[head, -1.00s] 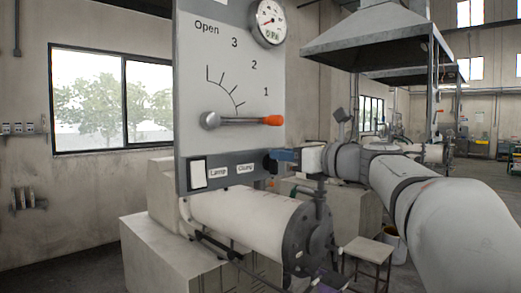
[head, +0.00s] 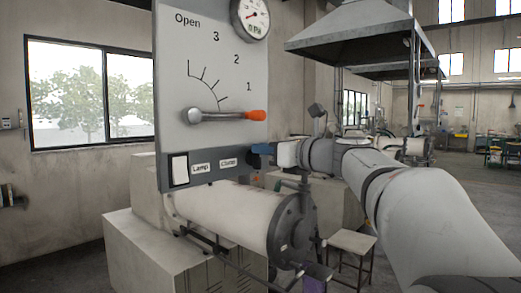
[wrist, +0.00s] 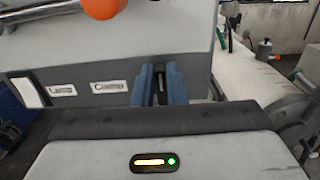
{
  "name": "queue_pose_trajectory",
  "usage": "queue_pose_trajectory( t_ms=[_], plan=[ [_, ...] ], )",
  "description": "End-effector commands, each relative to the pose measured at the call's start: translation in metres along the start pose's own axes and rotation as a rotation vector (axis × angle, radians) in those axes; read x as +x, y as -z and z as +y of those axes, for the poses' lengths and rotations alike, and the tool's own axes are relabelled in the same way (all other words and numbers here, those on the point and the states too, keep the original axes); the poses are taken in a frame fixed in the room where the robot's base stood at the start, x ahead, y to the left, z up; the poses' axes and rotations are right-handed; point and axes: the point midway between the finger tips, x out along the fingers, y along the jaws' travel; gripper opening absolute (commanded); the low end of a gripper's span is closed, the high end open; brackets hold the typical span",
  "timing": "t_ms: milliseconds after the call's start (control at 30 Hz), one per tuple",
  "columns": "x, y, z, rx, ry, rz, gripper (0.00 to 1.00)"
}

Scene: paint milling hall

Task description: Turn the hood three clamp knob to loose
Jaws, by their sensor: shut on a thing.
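The hood panel (head: 215,60) is a grey board with a dark lower strip and a label reading Clamp (head: 229,162). My gripper (head: 258,150) is at the right end of this strip, to the right of the label. In the wrist view its two blue fingers (wrist: 159,70) are shut on a small dark part, the clamp knob (wrist: 158,73), at the panel face. The fingers cover most of the knob, so its turned position cannot be told. In the head view the knob is hidden behind the fingers.
Above the strip is a lever with an orange grip (head: 256,115), pointing right below the mark 1. A white Lamp switch (head: 180,169) is left of the labels. A white cylinder (head: 225,218) with a dark flange lies below. A stool (head: 351,242) stands to the right.

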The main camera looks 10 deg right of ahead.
Motion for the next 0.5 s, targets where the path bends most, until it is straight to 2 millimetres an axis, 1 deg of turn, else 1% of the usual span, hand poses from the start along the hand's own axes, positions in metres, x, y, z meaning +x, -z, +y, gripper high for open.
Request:
queue_pose_trajectory(
  t_ms=[33, 267, 500],
  plan=[
    [0.0031, 0.0001, 0.0051, 0.0, -0.005, 0.0, 0.0],
    [0.0004, 0.0016, 0.0019, -0.029, -0.003, 0.0, 0.0],
    [0.0003, 0.0044, 0.005, -0.155, -0.003, 0.0, 0.0]
  ],
)
